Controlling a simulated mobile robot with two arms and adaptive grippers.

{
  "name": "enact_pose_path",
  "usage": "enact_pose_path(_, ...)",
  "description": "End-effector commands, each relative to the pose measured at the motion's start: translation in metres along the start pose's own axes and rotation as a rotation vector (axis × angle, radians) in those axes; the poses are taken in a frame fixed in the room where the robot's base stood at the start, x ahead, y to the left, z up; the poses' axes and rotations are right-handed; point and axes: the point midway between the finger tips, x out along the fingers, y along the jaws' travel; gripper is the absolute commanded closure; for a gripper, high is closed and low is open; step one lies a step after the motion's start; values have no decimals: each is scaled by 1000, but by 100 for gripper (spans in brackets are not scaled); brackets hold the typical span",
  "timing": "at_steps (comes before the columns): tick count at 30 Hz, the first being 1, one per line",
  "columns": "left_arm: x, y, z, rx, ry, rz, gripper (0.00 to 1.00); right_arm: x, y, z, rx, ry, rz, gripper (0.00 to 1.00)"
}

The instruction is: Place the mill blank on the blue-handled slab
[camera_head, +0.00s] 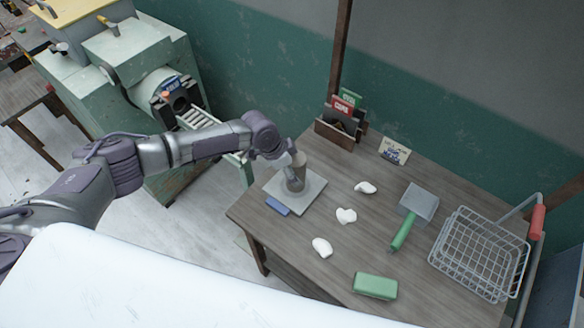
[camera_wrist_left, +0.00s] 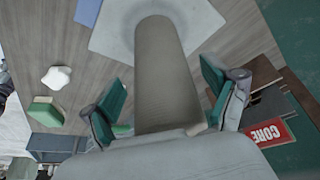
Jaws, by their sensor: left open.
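The mill blank (camera_head: 299,184), a grey-brown cylinder, stands upright on the blue-handled slab (camera_head: 312,189). The slab is a pale square plate with its blue handle (camera_head: 278,206) at the front left. My left gripper (camera_head: 289,158) is at the upper part of the blank. In the left wrist view the blank (camera_wrist_left: 160,70) lies between the teal-padded fingers of the open gripper (camera_wrist_left: 168,98), with a gap visible at the right finger. The slab (camera_wrist_left: 108,38) shows behind the blank there. The right gripper is in neither view.
White clay pieces (camera_head: 346,215), a green-handled slab (camera_head: 420,202) and a green block (camera_head: 375,286) lie on the table. A wire basket (camera_head: 478,250) stands at right. A card holder (camera_head: 334,134) stands behind the blank, a machine (camera_head: 130,60) at left.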

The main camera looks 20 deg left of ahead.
Motion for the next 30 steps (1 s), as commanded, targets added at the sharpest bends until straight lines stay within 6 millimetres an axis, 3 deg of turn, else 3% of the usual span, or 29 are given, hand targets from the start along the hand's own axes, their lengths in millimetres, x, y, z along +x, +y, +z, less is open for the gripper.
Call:
enact_pose_path(8, -11, -1, -1, 1, 2, -1, 13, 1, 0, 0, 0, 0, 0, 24)
enact_pose_path(21, -98, -1, 0, 1, 1, -3, 13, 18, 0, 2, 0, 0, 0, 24)
enact_pose_path(30, -122, 0, -1, 1, 0, 0, 13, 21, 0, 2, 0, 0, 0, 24)
